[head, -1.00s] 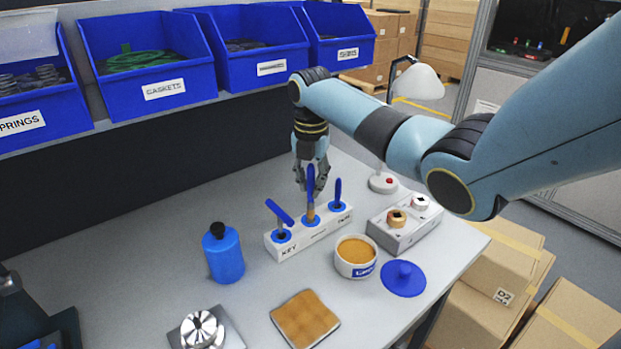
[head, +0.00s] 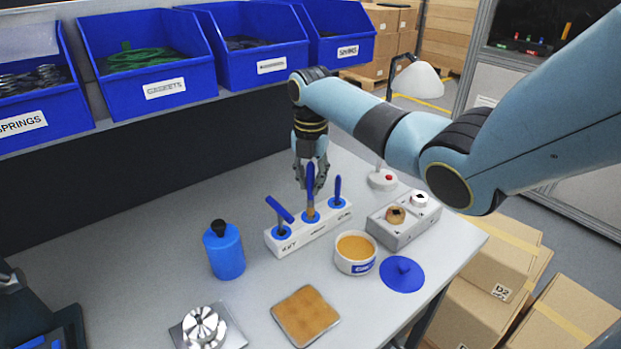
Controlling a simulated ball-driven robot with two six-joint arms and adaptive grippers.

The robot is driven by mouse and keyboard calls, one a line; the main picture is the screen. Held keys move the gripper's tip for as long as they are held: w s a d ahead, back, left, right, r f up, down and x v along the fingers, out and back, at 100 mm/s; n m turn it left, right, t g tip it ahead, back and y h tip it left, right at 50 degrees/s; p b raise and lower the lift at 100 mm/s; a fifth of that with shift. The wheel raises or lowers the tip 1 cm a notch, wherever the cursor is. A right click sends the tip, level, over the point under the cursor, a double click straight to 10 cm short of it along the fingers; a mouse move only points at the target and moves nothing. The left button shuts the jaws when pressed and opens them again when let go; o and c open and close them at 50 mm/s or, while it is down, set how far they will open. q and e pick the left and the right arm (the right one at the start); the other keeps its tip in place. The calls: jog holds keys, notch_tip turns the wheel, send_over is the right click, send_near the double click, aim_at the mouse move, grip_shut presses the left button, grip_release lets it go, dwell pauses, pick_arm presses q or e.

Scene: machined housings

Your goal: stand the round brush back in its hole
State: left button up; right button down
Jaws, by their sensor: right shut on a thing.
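The round brush (head: 310,181) has a blue handle and a tan lower part. It is upright over the middle blue-ringed hole of the white block (head: 300,240). Its lower end meets the ring in the picture; I cannot tell how deep it sits. My right gripper (head: 311,178) is shut on the brush's handle, coming down from behind it. The block's left hole holds a tilted blue-handled tool (head: 280,210), and the right hole an upright blue-handled one (head: 338,190). My left gripper is not seen.
A white tub (head: 355,268) of tan paste, a blue lid (head: 402,274) and a grey fixture (head: 408,232) stand right of the block. A blue bottle (head: 226,257) is to its left. A tan pad (head: 306,316) lies in front. Blue bins (head: 150,88) hang behind.

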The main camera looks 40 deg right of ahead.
aim_at(311, 205)
jog(key=shift+p, duration=0.3)
dwell(0.4)
jog(key=shift+f+b, duration=0.85)
jog(key=shift+f, duration=0.7)
dwell(0.9)
jog(key=c, duration=1.2)
grip_release()
jog(key=shift+o, duration=0.2)
notch_tip(311, 205, up, 12)
jog(key=shift+s+a, duration=0.1)
jog(key=shift+s, duration=0.05)
jog(key=shift+s+f, duration=0.1)
jog(key=shift+s, duration=0.05)
